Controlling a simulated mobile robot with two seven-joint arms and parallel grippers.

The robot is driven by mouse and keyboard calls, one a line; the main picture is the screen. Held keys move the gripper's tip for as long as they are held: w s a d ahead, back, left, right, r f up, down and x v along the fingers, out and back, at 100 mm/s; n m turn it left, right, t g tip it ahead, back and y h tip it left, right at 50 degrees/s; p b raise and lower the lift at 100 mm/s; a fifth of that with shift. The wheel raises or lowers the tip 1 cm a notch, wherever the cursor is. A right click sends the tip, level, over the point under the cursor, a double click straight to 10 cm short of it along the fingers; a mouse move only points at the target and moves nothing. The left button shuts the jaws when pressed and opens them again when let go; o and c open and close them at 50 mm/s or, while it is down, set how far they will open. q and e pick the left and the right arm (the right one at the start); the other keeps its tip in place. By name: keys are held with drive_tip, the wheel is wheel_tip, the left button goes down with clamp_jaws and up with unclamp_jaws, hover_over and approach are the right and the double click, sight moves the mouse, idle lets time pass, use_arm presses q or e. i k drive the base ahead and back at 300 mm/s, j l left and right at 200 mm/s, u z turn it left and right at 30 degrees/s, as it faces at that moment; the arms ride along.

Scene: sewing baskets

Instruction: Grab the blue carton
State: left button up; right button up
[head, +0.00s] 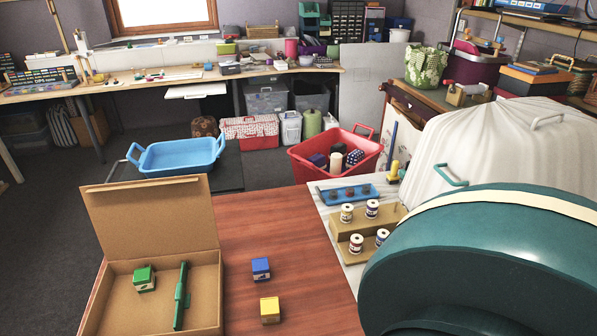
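The blue carton (261,268) is a small box with a pale label, standing on the reddish-brown wooden table (262,225) in the lower middle of the head view. It stands alone, with clear wood around it. A yellow carton (270,310) of similar size stands just in front of it, apart from it. An open cardboard box (207,260) with its lid raised is to the left and holds a green carton (144,280) and a long green tool (181,297). Neither of my grippers is in view.
Right of the wooden table, a pale surface bears a tan spool rack (346,225) with several thread spools and a blue tray (348,194). A large teal rounded form (480,262) with a cream band fills the lower right. Red (352,143) and blue (176,158) baskets stand behind.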

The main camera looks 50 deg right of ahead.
sight(260, 266)
drive_tip(key=z, duration=1.15)
drive_tip(key=k+l, duration=0.05)
